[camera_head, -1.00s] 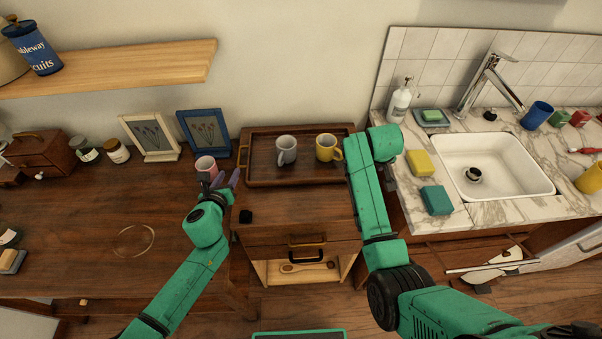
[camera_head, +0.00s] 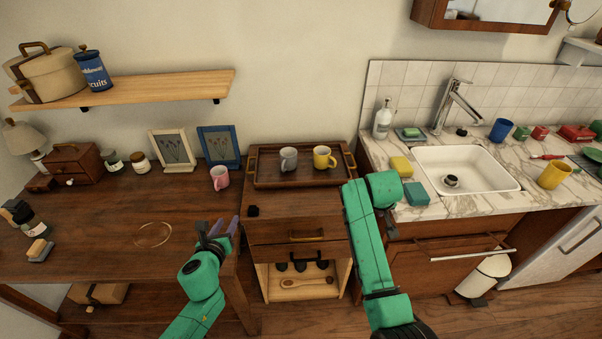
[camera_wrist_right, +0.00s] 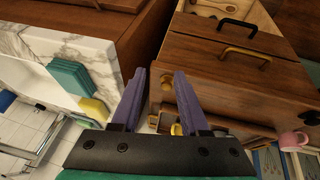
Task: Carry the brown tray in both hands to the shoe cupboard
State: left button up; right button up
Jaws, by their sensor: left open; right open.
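The brown tray (camera_head: 305,171) lies flat on a wooden drawer unit, with upright handles at its left and right ends. A grey mug (camera_head: 288,160) and a yellow mug (camera_head: 323,158) stand upright on it. My left gripper (camera_head: 228,226) is open and empty, in front of and left of the tray, apart from it. My right gripper (camera_wrist_right: 163,84) is open and empty between its purple fingers in the right wrist view, beside the drawer unit. My right arm hides that gripper in the head view. I cannot pick out the shoe cupboard.
A pink mug (camera_head: 220,178) stands on the desk (camera_head: 120,238) left of the tray. Picture frames stand behind it. A drawer handle (camera_head: 307,236) sticks out below the tray.

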pick_arm(q)
jog(key=shift+w+f, duration=0.2)
jog(key=shift+w, duration=0.2)
pick_arm(e)
jog(key=v, duration=1)
jog(key=shift+w, duration=0.45)
jog(key=shift+s+r, duration=0.1)
